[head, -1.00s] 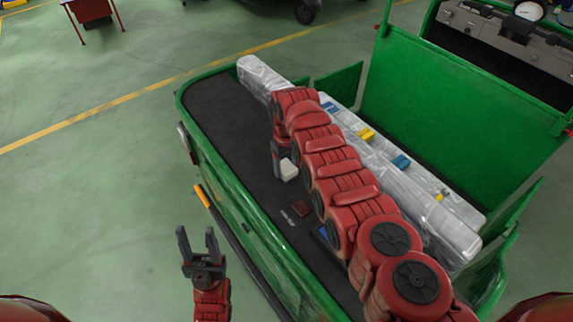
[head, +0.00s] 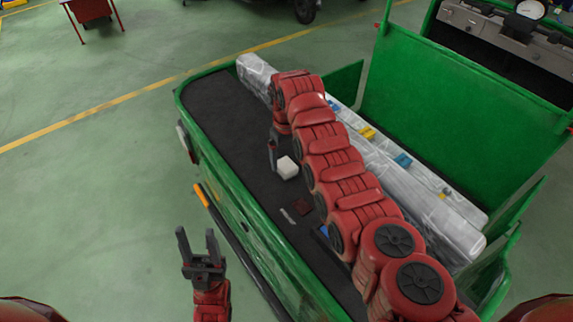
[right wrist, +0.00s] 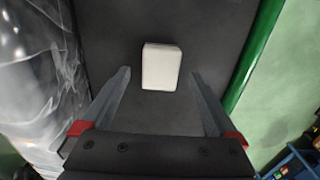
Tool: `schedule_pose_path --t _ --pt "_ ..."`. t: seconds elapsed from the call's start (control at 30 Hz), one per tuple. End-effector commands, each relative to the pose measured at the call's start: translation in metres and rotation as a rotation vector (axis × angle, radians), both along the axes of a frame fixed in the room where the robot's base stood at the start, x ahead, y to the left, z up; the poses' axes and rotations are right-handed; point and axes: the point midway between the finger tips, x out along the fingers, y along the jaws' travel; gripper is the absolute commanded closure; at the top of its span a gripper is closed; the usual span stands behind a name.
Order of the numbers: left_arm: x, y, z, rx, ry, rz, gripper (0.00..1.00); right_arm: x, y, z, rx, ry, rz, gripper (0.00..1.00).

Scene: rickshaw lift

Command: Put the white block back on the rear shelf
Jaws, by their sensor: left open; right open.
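The white block (head: 287,167) lies on the dark floor of the green rickshaw's bed. My right gripper (head: 273,152) is just beside it in the head view, pointing down and partly hidden by my arm. In the right wrist view the white block (right wrist: 161,66) shows between the two open fingers (right wrist: 160,76), with a gap on each side. The gripper's height above the floor is hard to judge. My left gripper (head: 196,232) is open and empty, outside the bed at lower left. A plastic-wrapped ledge (head: 435,215) with blue and yellow pieces runs along the bed; my right arm covers part of it.
The green side wall (head: 232,190) separates my left gripper from the bed. A tall green panel (head: 455,110) stands behind the ledge. The bed's far left end is clear.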

Motion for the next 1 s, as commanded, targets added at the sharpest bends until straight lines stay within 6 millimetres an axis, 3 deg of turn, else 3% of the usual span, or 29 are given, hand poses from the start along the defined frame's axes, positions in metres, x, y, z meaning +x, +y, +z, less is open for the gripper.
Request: schedule_pose_path --t 0.03,0.1,0.2,0.33,0.6,1.0 --pt "0.000 0.000 -0.014 0.000 0.001 0.000 0.50 0.003 0.000 0.011 0.003 -0.011 -0.001 0.06" --pt "0.000 0.000 -0.021 0.000 0.001 0.000 0.50 0.002 0.000 0.029 0.002 -0.008 0.000 0.06" --pt "0.000 0.000 -0.030 0.000 0.001 0.000 0.50 0.002 0.000 0.054 0.001 -0.009 0.000 0.06" --pt "0.000 0.000 -0.031 0.000 0.000 0.000 0.50 0.002 0.000 0.072 0.002 -0.006 0.000 0.06" --pt "0.000 0.000 -0.033 0.000 0.000 0.000 0.50 0.000 0.000 0.084 0.000 -0.002 0.000 0.06" --pt "0.000 0.000 -0.032 0.000 0.000 0.000 0.50 0.001 0.000 0.084 0.000 -0.002 0.000 0.06"
